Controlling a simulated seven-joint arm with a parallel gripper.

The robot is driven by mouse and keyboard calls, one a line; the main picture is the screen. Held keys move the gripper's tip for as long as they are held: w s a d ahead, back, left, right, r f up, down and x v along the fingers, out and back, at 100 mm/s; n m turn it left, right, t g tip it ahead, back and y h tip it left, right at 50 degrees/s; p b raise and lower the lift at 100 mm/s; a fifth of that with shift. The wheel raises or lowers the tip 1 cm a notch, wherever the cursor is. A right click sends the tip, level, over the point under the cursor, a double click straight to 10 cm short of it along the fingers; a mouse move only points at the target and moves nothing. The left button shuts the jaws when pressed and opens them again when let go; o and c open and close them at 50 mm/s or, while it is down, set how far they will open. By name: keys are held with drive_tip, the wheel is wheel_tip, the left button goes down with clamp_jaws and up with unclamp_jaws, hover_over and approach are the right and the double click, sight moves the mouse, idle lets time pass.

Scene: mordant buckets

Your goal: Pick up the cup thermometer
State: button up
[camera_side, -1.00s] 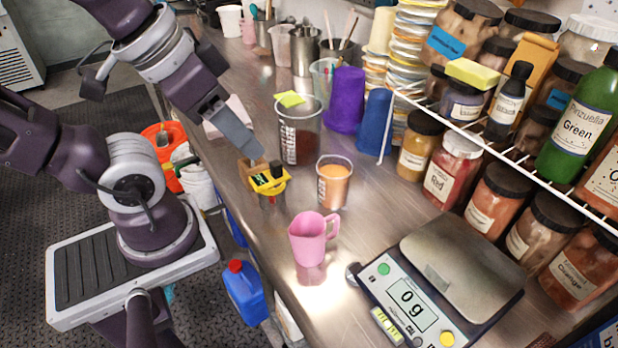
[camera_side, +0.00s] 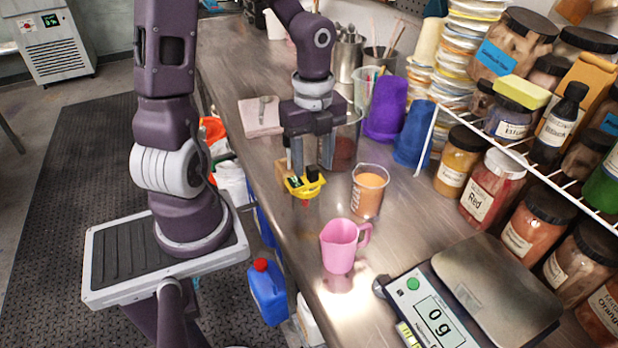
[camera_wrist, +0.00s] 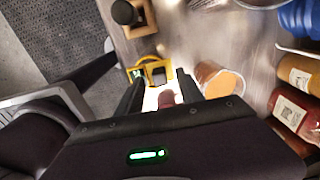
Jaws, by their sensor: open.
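A small yellow item (camera_side: 306,187) with dark and green parts stands near the counter's left edge, in front of a wooden block. It seems to be the cup thermometer, but it is too small to be certain. It also shows in the wrist view as a yellow frame (camera_wrist: 152,69) ahead of the fingertips. My gripper (camera_side: 311,166) points down just above and behind it, with its two fingers apart. In the wrist view my gripper (camera_wrist: 160,90) is open, with nothing held. Whether a finger touches the yellow item cannot be told.
A beaker of orange liquid (camera_side: 370,190) stands close on the right, and a pink jug (camera_side: 341,245) stands in front. A larger beaker (camera_side: 345,150) is partly behind my gripper. A scale (camera_side: 435,315) and rack jars (camera_side: 492,187) are farther right. Counter left of the jug is bare.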

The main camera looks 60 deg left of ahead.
wheel_tip(320, 180, down, 2)
drive_tip(key=shift+f, duration=0.1)
clamp_jaws()
wheel_tip(320, 180, up, 9)
drive_tip(key=shift+w+r, duration=0.15)
drive_tip(key=shift+r, duration=0.05)
drive_tip(key=w+d+r+m, duration=0.3)
drive_tip(key=w+d+m, duration=0.3)
drive_tip(key=w+m, duration=0.3)
drive_tip(key=shift+w+d+r, duration=0.35)
drive_tip(key=shift+w+r, duration=0.05)
drive_tip(key=shift+w, duration=0.7)
